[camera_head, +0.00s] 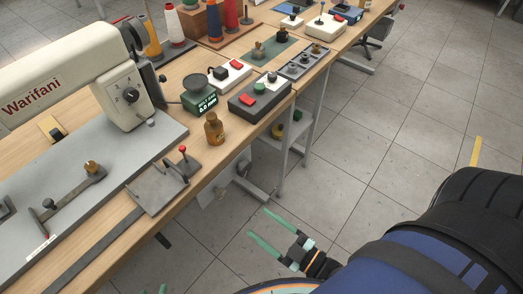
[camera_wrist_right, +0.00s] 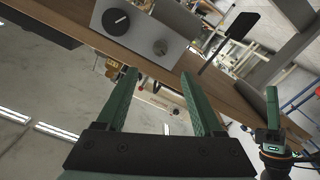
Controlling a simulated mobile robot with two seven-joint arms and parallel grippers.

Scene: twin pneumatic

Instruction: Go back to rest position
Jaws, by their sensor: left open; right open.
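My right gripper (camera_head: 258,224) is open and empty over the floor, in front of the bench edge in the head view. Its two green fingers stand apart with nothing between them in the right wrist view (camera_wrist_right: 158,75). Another green-fingered gripper part, which looks like my left one, shows at the right of the right wrist view (camera_wrist_right: 272,110).
A white sewing machine (camera_head: 77,68) stands on the wooden bench (camera_head: 226,140). A brown bottle (camera_head: 214,130), a green scale (camera_head: 199,98) and a dark control box (camera_head: 260,97) sit near the bench edge. The tiled floor (camera_head: 375,150) is clear to the right.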

